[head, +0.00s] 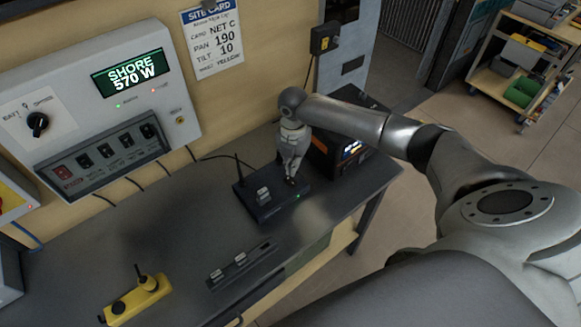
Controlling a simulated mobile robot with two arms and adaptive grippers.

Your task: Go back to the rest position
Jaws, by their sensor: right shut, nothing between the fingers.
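My right arm comes in from the right and reaches over the dark workbench (190,225). Its gripper (290,180) points down and is shut and empty. The fingertips are at the right end of a small black box with an antenna (258,204), close to a green light on it. I cannot tell whether they touch the box. My left gripper is not in view.
A black unit with a lit display (352,150) stands just right of the gripper. A grey wall panel (110,108) reads "SHORE 570 W". A yellow controller (135,302) and a dark strip (242,264) lie on the bench. A loaded cart (530,55) stands at upper right.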

